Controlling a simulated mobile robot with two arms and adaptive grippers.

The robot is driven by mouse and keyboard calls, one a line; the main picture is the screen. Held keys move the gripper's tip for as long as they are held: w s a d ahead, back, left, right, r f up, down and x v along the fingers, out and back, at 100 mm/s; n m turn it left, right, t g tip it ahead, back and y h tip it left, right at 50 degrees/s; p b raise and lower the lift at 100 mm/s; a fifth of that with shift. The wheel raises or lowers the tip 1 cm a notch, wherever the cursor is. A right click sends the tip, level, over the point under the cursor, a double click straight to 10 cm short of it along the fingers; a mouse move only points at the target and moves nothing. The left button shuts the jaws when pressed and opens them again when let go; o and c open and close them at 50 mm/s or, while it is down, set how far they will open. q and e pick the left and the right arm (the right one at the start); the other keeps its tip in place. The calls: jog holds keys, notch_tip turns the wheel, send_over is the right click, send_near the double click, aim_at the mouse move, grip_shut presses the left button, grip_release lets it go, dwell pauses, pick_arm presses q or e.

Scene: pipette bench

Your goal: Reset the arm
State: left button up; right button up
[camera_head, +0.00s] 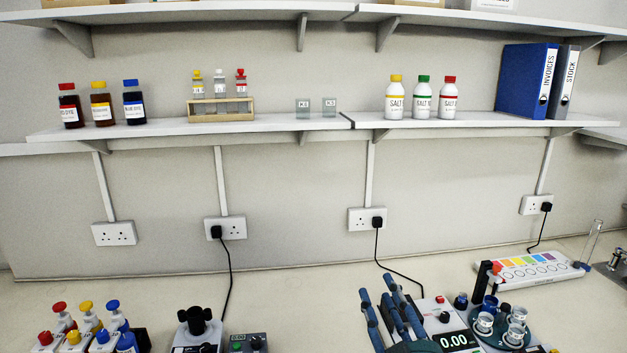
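My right gripper (377,290) is at the bottom of the head view, right of centre. Its dark blue fingers point up and stand apart, with nothing between them. It is in front of the bench and overlaps the left side of a white device with a 0.00 display (459,340). Whether it touches the device cannot be told. The rest of the arm is cut off below. My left gripper is not in view.
Left on the bench (290,300) are red, yellow and blue-capped items (86,306) and a black-topped device (195,322). Right are a round holder with glass cups (535,338) and a colour-marked strip (528,270). Shelves (290,125) hold bottles. Bench between the devices is clear.

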jog(key=s+d+f+m+g+h, duration=0.1)
jog(key=s+d+f+g, duration=0.25)
jog(key=f, duration=0.35)
jog(key=s+d+f+m+g+h, duration=0.1)
jog(key=s+d+f+g+h, duration=0.1)
jog(key=s+f, duration=0.4)
jog(key=s+d+f+m+g+h, duration=0.1)
jog(key=s+d+f+g, duration=0.15)
jog(key=f, duration=0.55)
jog(key=s+f+n+g, duration=0.1)
jog(key=s+f+g, duration=0.35)
jog(key=s, duration=0.45)
jog(key=s+f+n+g, duration=0.1)
jog(key=s+f+g, duration=0.3)
jog(key=s, duration=0.6)
notch_tip(320, 180, down, 31)
jog(key=s+b, duration=0.2)
jog(key=b, duration=0.3)
jog(key=s+d+f+g+b, duration=0.1)
jog(key=s+f+b, duration=0.1)
jog(key=s+f, duration=0.6)
jog(key=s+d+f+g+b, duration=0.1)
jog(key=s+f+b, duration=0.2)
jog(key=s+f, duration=0.6)
notch_tip(320, 180, down, 6)
jog(key=shift+s+d+r+y, duration=0.2)
jog(key=shift+s+r+y, duration=0.05)
jog(key=shift+y, duration=0.05)
